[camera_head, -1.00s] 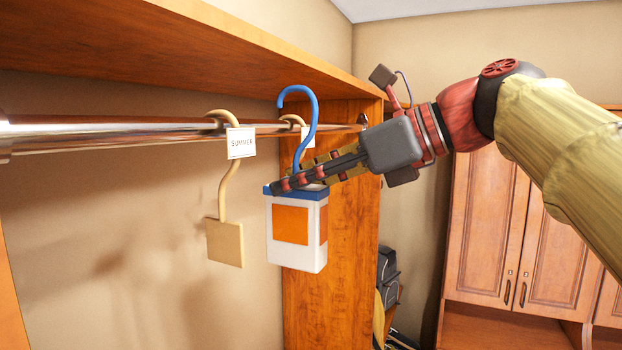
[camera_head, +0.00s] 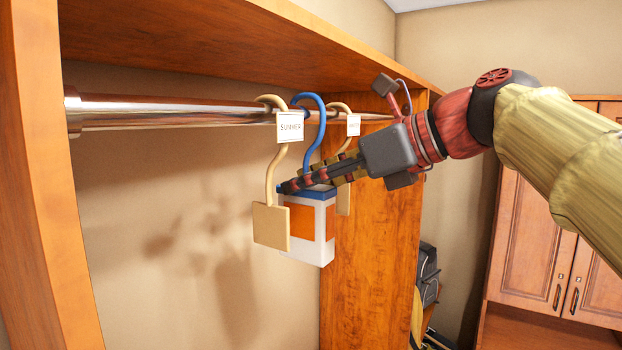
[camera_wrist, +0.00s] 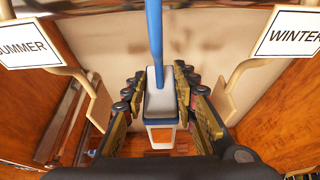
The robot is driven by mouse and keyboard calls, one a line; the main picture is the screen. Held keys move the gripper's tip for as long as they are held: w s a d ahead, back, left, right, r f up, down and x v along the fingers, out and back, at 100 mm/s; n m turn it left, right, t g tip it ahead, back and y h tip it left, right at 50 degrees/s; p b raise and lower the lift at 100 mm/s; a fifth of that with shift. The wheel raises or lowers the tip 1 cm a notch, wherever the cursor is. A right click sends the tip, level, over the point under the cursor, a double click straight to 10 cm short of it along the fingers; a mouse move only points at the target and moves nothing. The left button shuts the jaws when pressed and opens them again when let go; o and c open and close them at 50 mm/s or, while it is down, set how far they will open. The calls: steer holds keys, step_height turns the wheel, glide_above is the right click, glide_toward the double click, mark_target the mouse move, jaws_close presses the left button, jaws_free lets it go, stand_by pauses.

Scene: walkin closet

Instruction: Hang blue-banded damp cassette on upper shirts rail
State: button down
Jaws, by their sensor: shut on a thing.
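The damp cassette (camera_head: 318,252) is a white box with a blue band, an orange patch and a blue hook (camera_head: 313,135) on top. My gripper (camera_head: 308,180) is shut on its top, and the box hangs upright. The hook's curved top is at the height of the metal rail (camera_head: 180,112), between the two tagged hangers. I cannot tell whether it touches the rail. In the wrist view, the cassette (camera_wrist: 161,103) sits between my fingers, with the blue hook stem rising from it.
A tan hanger tagged SUMMER (camera_head: 289,126) hangs left of the hook, its plate partly covering the cassette. Another, tagged WINTER (camera_wrist: 290,35), hangs to the right. A wooden shelf (camera_head: 250,50) runs above the rail. A wooden panel (camera_head: 370,250) stands behind. The rail's left stretch is bare.

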steer(key=shift+a+f, duration=0.1)
steer(key=shift+f, duration=0.1)
steer(key=c, duration=1.3)
jaws_free()
steer(key=shift+c, duration=0.2)
